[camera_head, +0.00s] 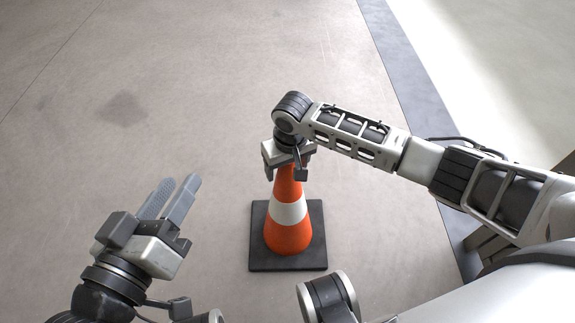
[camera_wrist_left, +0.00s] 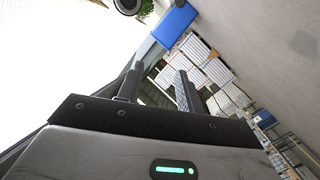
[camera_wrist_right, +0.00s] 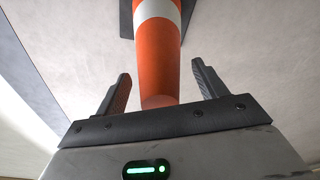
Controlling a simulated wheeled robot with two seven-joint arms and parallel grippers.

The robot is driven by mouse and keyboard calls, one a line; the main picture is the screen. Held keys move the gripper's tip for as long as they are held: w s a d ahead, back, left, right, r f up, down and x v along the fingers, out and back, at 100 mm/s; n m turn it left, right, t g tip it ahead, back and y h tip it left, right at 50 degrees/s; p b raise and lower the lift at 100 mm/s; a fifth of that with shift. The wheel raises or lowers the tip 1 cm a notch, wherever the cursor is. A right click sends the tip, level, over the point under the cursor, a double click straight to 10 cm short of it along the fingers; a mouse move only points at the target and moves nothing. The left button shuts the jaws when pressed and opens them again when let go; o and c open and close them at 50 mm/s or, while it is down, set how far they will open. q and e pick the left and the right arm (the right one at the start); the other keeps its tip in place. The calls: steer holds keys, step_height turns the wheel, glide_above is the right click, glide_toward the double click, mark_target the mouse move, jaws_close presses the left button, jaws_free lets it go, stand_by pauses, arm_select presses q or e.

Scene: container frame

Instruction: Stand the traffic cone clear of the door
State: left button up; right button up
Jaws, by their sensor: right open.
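An orange traffic cone (camera_head: 288,236) with a white band and a square black base stands upright on the grey floor, in the middle of the head view. My right gripper (camera_head: 287,170) is over the cone's top and points down. In the right wrist view the cone (camera_wrist_right: 158,62) runs between the two spread fingers, with gaps on both sides, so the right gripper (camera_wrist_right: 160,85) is open around or just above the tip. My left gripper (camera_head: 178,196) is to the left of the cone, empty, with its fingers a little apart in the left wrist view (camera_wrist_left: 158,85). No door is recognisable.
A dark strip (camera_head: 405,75) crosses the floor on the right, with a paler floor beyond it. The floor left of and behind the cone is clear. The left wrist view shows a blue box (camera_wrist_left: 174,24) and stacked pale goods (camera_wrist_left: 205,62) in the distance.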

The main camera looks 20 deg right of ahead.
steer(key=r+p, duration=0.1)
steer(key=r, duration=0.2)
steer(key=s+r+p, duration=0.1)
steer(key=r+p, duration=0.1)
steer(key=r, duration=0.2)
steer(key=r+p, duration=0.2)
steer(key=r, duration=0.2)
steer(key=shift+s+d, duration=0.1)
steer(key=shift+s, duration=0.05)
arm_select(q)
steer(key=shift+s+a+f+m+g+y, duration=0.25)
steer(key=shift+a+f+m+g+y, duration=0.35)
steer(key=shift+a+f+m+y, duration=0.35)
arm_select(e)
steer(key=shift+r, duration=0.4)
arm_select(q)
steer(key=shift+d+r, duration=0.15)
